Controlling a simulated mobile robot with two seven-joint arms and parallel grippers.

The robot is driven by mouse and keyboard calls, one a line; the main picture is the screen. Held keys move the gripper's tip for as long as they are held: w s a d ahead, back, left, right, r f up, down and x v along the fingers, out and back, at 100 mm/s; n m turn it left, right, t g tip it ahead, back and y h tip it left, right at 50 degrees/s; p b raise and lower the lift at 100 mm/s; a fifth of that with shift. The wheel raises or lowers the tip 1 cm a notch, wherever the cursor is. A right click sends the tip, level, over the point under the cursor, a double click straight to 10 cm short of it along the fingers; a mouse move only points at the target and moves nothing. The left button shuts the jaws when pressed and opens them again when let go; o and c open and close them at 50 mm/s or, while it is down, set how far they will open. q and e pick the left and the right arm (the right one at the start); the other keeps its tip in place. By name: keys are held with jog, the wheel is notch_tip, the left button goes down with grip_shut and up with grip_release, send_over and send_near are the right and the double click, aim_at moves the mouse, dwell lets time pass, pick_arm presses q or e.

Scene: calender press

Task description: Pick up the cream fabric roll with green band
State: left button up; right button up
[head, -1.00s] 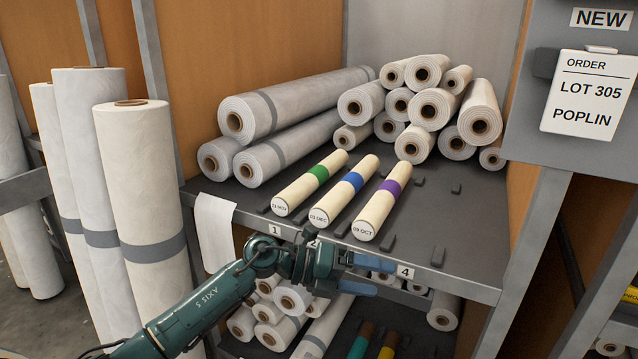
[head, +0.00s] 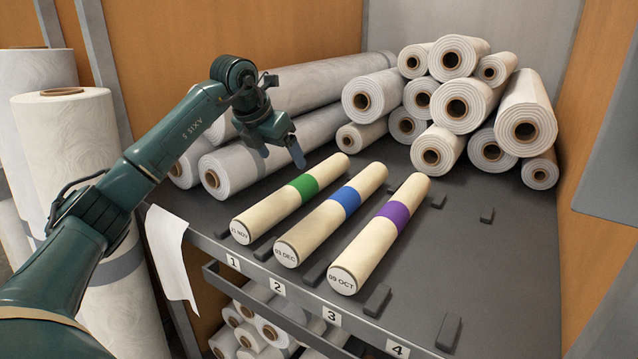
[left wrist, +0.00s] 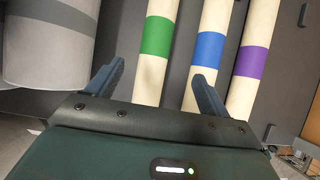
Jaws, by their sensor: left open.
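The cream fabric roll with green band (head: 290,200) lies on the grey shelf at slot 1, its end label reading NOV. It also shows in the left wrist view (left wrist: 151,75), lying between the finger lines. My left gripper (head: 281,153) is open and empty, above and behind the green-banded roll, with fingers pointing down. In the left wrist view its fingers (left wrist: 158,80) spread to either side of the green-banded roll, the right one overlapping the blue-banded roll (left wrist: 205,50). My right gripper is not in view.
The blue-banded roll (head: 330,216) and purple-banded roll (head: 379,236) lie just right, parallel. Large grey-white rolls (head: 235,165) lie close on the left. White rolls (head: 457,109) are stacked at the back. Small dark stops (head: 376,300) stand on the shelf (head: 480,260), which is clear at right.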

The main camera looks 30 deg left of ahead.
aim_at(297, 181)
pick_arm(q)
jog(key=shift+w+a, duration=0.2)
jog(key=shift+w, duration=0.1)
jog(key=x, duration=0.6)
jog(key=shift+f, duration=0.3)
jog(key=shift+p+x, duration=0.45)
jog(key=shift+x, duration=2.55)
jog(key=shift+w+a+r, duration=0.1)
jog(key=shift+a, duration=0.05)
jog(key=shift+c, duration=0.3)
jog(key=c, duration=1.2)
jog(key=shift+c, duration=0.4)
jog(key=shift+r, duration=0.1)
